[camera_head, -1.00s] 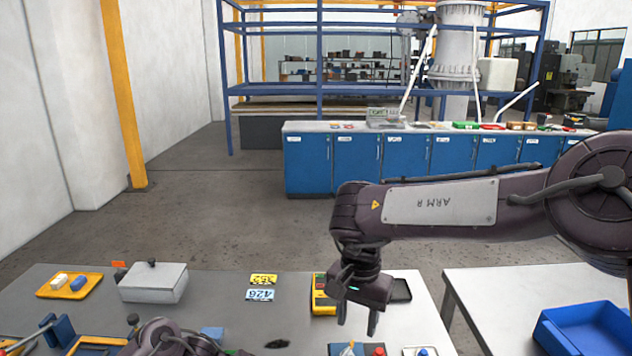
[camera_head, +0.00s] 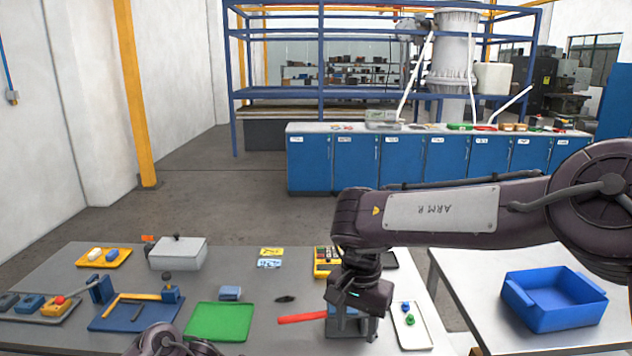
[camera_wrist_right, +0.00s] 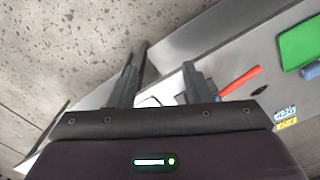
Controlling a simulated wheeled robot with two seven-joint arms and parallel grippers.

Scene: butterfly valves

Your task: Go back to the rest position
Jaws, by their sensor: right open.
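My right gripper (camera_head: 351,330) hangs open over the near edge of the grey table, beside a red lever (camera_head: 303,317). A grey block behind the gripper is mostly hidden; I cannot tell whether the lever joins it. In the right wrist view, the two fingers (camera_wrist_right: 160,85) stand apart with nothing gripped, and the red lever (camera_wrist_right: 240,80) lies to their right. A dark part of my left arm shows at the bottom of the head view; the left gripper itself cannot be made out.
The table holds a green mat (camera_head: 217,322), a blue tray (camera_head: 115,325) with tools, a grey box (camera_head: 178,253), a yellow tray (camera_head: 122,264) and a white tray (camera_head: 417,337). A blue bin (camera_head: 575,318) stands on the right table. Open floor lies beyond.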

